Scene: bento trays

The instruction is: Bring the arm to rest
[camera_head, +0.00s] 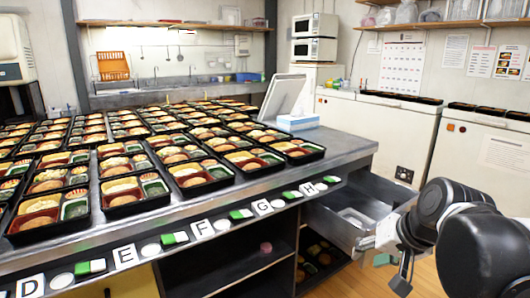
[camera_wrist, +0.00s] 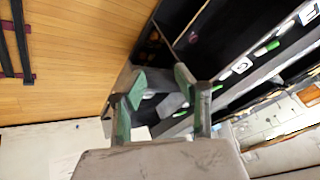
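My gripper (camera_wrist: 160,80) shows in the wrist view with its two green-padded fingers apart. I see nothing held between them. Beyond the fingers are the dark open shelves of the counter and its labelled front edge. In the head view my dark arm comes in at the lower right, in front of the white chest freezers and to the right of an open metal drawer (camera_head: 340,226). The gripper end is partly hidden there by my own arm links.
The steel counter (camera_head: 345,146) holds rows of filled bento trays (camera_head: 205,173). The drawer juts out near my arm.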

